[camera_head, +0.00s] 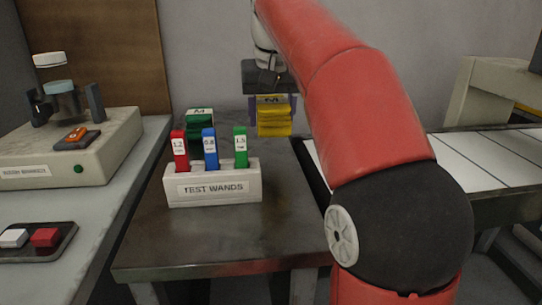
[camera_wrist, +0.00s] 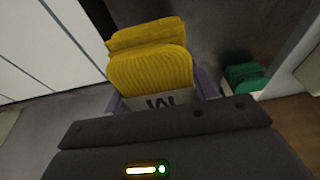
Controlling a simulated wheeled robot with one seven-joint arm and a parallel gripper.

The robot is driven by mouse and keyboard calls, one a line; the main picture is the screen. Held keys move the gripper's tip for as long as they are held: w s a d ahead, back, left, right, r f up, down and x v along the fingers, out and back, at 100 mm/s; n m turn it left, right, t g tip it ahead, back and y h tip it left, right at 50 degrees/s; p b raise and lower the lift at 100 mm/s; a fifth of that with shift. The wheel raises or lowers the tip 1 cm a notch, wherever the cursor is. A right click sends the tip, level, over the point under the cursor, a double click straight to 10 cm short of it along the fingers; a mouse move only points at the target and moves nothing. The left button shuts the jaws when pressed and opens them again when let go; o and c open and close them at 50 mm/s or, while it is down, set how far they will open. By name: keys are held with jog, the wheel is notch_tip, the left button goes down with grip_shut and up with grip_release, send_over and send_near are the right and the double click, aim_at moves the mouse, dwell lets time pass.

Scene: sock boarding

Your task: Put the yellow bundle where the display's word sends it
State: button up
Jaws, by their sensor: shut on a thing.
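The yellow bundle (camera_head: 274,119) is held up above the back of the dark table, with a band marked M around it. My gripper (camera_head: 273,103) is shut on it, with purple fingertips on its two sides. In the wrist view the ribbed yellow bundle (camera_wrist: 150,65) sits between the fingers, its M band nearest my palm. A machine at the left carries a small orange lit part (camera_head: 76,135); I cannot read a word on it. No display word is legible in either view.
A white TEST WANDS holder (camera_head: 213,188) with red, blue and green wands stands on the dark table (camera_head: 240,240). A green bundle (camera_head: 200,118) marked M is behind it. A tray (camera_head: 30,246) holds white and red blocks. A white-slatted surface (camera_head: 475,160) lies at right.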

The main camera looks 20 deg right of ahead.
aim_at(274, 104)
jog(key=shift+f+b, duration=0.9)
jog(key=shift+f, duration=2.25)
jog(key=shift+f, duration=0.2)
jog(key=o, duration=1.1)
jog(key=p+v, duration=0.3)
jog(key=v, duration=0.8)
jog(key=shift+w+r+p, duration=0.1)
jog(key=shift+w+p, duration=0.05)
jog(key=shift+p, duration=0.25)
jog(key=shift+r, duration=0.6)
